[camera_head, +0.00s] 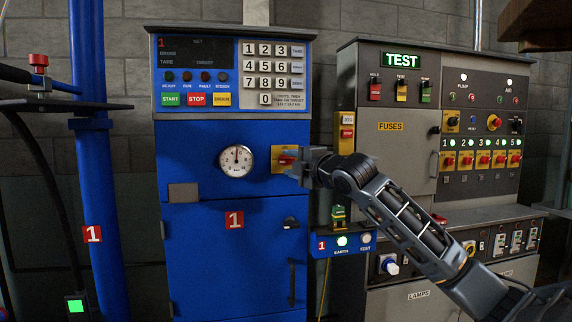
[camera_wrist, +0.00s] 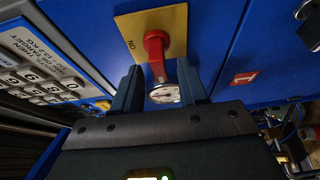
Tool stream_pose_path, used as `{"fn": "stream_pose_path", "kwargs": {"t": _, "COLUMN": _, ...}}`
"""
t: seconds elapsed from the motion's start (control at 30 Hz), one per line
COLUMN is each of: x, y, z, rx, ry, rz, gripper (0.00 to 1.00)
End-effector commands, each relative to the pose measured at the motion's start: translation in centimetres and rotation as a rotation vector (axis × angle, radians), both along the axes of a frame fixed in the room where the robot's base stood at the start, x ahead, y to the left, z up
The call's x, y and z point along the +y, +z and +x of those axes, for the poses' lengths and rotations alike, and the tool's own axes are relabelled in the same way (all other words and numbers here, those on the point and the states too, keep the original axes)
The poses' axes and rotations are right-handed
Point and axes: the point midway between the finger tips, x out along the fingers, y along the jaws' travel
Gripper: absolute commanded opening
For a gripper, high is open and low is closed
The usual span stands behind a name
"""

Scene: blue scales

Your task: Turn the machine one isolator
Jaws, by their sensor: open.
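The isolator is a red rotary handle (camera_wrist: 155,50) on a yellow plate (camera_wrist: 185,22), fixed to the front of the blue machine marked 1 (camera_head: 215,180). In the head view the yellow plate (camera_head: 277,154) shows beside the round dial, with the handle partly covered by my gripper (camera_head: 298,166). In the wrist view my gripper (camera_wrist: 158,70) is open. The lower end of the red handle reaches toward the gap between the fingers; contact cannot be told. The word ON shows on the plate left of the handle.
A round dial (camera_head: 236,161) is left of the isolator. A keypad panel (camera_head: 273,75) is above it. A black door handle (camera_head: 291,282) and a small box with EARTH and TEST lights (camera_head: 345,242) are below. A grey TEST cabinet (camera_head: 400,155) stands at right, behind my arm.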

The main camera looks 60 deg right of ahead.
Motion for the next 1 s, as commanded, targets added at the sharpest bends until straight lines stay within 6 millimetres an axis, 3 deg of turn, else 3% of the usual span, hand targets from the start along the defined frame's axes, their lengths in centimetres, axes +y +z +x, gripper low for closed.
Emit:
{"fn": "stream_pose_path", "kwargs": {"t": 0.2, "x": 1.5, "y": -0.1, "z": -3.0, "rx": 0.000, "ry": -0.001, "rz": 0.001, "gripper": 0.43}}
{"fn": "stream_pose_path", "kwargs": {"t": 0.33, "x": 2.0, "y": -0.1, "z": -3.8, "rx": 0.000, "ry": 0.000, "rz": 0.001, "gripper": 0.43}}
{"fn": "stream_pose_path", "kwargs": {"t": 1.0, "x": 2.2, "y": 0.0, "z": -4.0, "rx": -0.002, "ry": 0.002, "rz": 0.002, "gripper": 0.43}}
